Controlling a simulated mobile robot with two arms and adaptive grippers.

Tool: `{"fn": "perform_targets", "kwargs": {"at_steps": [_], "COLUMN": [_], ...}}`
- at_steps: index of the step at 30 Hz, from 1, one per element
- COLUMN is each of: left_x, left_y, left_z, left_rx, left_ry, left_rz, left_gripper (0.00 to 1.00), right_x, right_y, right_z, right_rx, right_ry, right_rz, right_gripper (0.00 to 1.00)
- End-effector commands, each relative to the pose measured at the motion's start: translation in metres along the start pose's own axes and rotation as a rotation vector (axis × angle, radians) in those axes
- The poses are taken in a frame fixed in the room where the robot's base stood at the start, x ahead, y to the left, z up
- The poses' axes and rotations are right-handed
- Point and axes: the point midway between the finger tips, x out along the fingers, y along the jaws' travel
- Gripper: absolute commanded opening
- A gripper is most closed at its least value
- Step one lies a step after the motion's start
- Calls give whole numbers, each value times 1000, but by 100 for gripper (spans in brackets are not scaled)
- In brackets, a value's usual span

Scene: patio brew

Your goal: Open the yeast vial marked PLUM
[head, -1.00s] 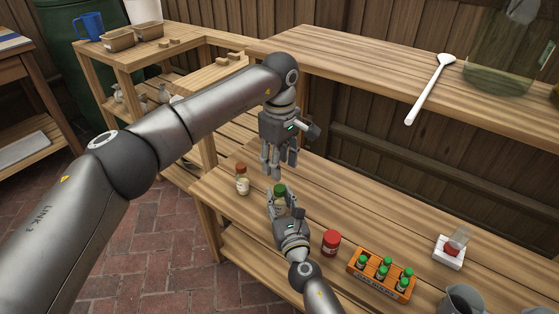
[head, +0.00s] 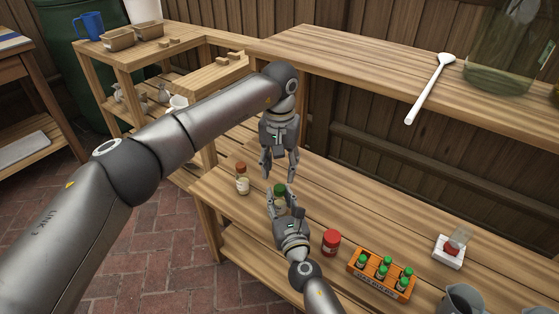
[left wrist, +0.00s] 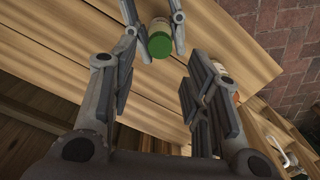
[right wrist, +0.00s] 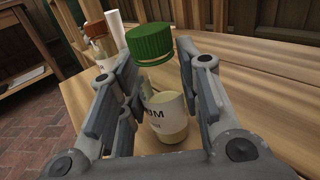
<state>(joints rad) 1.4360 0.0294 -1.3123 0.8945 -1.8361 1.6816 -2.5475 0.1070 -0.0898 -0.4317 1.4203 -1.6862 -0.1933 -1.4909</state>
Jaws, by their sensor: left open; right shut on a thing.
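The vial (right wrist: 167,120) has a green cap (right wrist: 150,43) and a pale label whose visible letters end in "UM"; the rest is hidden. My right gripper (head: 281,197) is shut on this vial and holds it upright, cap up. In the head view the green cap (head: 280,189) shows between its fingers. My left gripper (head: 279,173) is open and empty, pointing down just above the cap. In the left wrist view the green cap (left wrist: 160,44) lies beyond my left fingertips, apart from them.
A brown-capped bottle (head: 242,180) stands left of the vial on the bench. A red-lidded jar (head: 331,242) and an orange crate (head: 362,285) of green-capped vials are to the right, with a white tray (head: 447,255) beyond. A raised shelf (head: 370,60) runs behind.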

Motion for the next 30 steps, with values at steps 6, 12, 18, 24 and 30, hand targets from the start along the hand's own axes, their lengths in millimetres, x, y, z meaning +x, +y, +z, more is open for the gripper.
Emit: {"fn": "perform_targets", "kwargs": {"at_steps": [6,12,18,24,30], "left_x": [37,57,62,62,62], "left_y": [0,0,0,0,0], "left_z": [1,0,0,0,0], "left_rx": [-2,-3,-3,-3,-3], "left_ry": [-3,-1,1,0,0], "left_rz": [0,0,0,0,0], "left_gripper": [43,43,43,38,13], "right_x": [0,0,0,0,0], "right_y": [0,0,0,0,0], "right_z": [0,0,0,0,0], "right_rx": [0,0,0,0,0], "right_ry": [0,0,0,0,0], "right_rz": [0,0,0,0,0], "right_gripper": [0,0,0,0,0]}}
